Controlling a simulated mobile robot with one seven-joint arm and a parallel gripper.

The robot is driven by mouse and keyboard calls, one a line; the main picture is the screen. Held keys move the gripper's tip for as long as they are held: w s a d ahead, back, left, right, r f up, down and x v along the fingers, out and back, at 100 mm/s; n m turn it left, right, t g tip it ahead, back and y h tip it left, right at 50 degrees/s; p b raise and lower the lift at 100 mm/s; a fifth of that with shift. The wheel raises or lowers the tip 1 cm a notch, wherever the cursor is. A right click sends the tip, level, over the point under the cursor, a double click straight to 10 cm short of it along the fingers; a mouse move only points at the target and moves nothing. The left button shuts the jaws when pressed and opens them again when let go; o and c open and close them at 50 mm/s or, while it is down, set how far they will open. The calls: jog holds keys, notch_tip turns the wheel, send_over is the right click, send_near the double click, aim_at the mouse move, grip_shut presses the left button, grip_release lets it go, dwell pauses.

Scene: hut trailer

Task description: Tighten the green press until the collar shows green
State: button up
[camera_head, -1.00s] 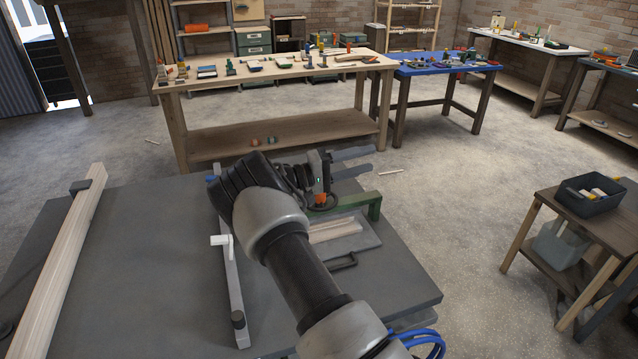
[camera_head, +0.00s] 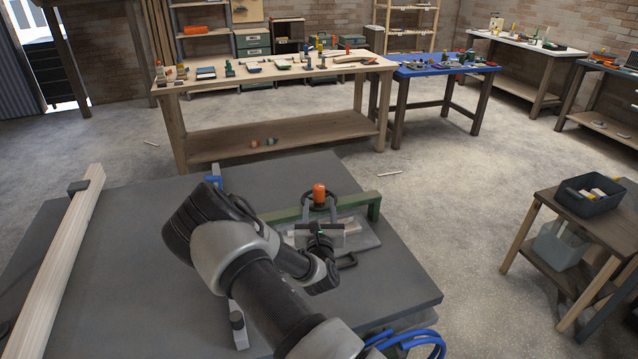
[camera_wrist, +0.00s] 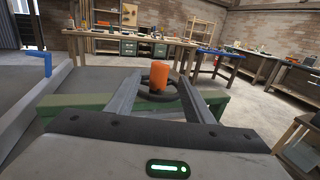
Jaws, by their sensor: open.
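The green press shows in the head view as a green beam (camera_head: 374,204) across a grey plate on the dark worktable. A black handwheel (camera_head: 307,203) with an upright orange knob (camera_head: 319,194) stands above the beam. My gripper (camera_head: 320,212) is on the near side of the press, pointing away from me toward the wheel. In the wrist view, its two grey fingers are spread, with the orange knob (camera_wrist: 160,49) and dark wheel (camera_wrist: 156,93) appearing between them. I cannot tell whether they touch. The jaws are open. No collar can be made out.
A pale timber (camera_head: 63,262) lies along the left of the worktable (camera_head: 130,265). The worktable's left middle is clear.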

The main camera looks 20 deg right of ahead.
jog(key=x, duration=1.2)
jog(key=shift+w, duration=0.3)
jog(key=c, duration=1.1)
jog(key=shift+o, duration=0.2)
jog(key=shift+d+f+h+b, duration=0.1)
jog(key=shift+h+b, duration=0.2)
jog(key=shift+b, duration=0.2)
